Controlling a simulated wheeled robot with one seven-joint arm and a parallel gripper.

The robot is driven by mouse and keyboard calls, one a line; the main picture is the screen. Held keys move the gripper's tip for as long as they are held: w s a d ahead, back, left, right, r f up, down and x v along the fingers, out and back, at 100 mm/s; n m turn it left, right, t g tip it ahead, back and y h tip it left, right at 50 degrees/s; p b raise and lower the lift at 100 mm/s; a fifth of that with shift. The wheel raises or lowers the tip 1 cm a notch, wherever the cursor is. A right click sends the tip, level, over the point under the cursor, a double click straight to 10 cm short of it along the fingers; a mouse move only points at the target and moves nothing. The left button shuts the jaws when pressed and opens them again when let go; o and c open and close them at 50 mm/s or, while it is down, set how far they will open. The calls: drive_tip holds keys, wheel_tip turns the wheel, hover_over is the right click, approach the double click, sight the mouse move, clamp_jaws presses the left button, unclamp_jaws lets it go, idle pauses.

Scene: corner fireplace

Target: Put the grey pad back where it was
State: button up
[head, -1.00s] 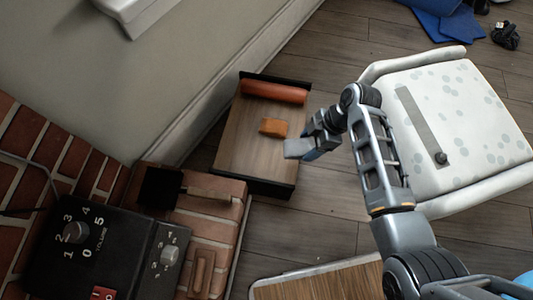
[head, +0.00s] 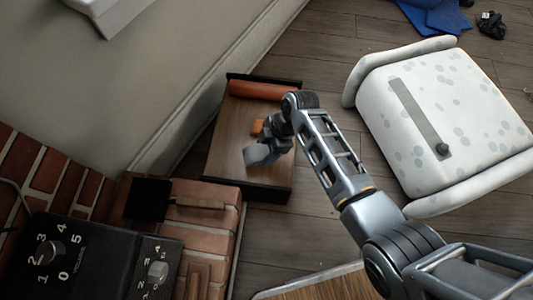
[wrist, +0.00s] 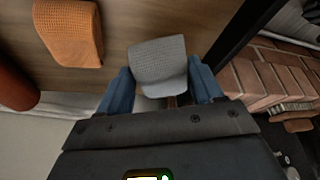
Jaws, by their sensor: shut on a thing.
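The grey pad (head: 258,155) is between the two blue fingers of my gripper (head: 270,146), which is shut on it. In the wrist view the pad (wrist: 159,62) has a fine woven texture and sticks out past the fingertips. In the head view the pad overlaps the front right part of a wooden tray (head: 225,150) with dark end walls. I cannot tell whether the pad touches the tray floor. An orange block (wrist: 70,32) lies on the tray, apart from the pad; in the head view it is partly hidden by my gripper.
A red-orange roll (head: 262,90) lies along the tray's far end. A brick ledge (head: 222,222) with a black dial box (head: 85,262) is at lower left. A spotted white seat (head: 440,115) stands on the right. Bare floor lies between tray and seat.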

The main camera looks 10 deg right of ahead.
sight(267, 153)
wheel_tip(267, 153, down, 4)
drive_tip(key=shift+f+b, duration=0.1)
drive_tip(key=shift+b, duration=1.1)
drive_tip(key=o, duration=0.9)
drive_tip(key=shift+o, duration=0.2)
drive_tip(key=shift+r, duration=0.25)
drive_tip(key=p+v, duration=0.5)
drive_tip(key=v, duration=0.6)
drive_tip(key=shift+d+r+p, duration=0.2)
drive_tip(key=shift+r+p, duration=0.1)
drive_tip(key=shift+r, duration=0.05)
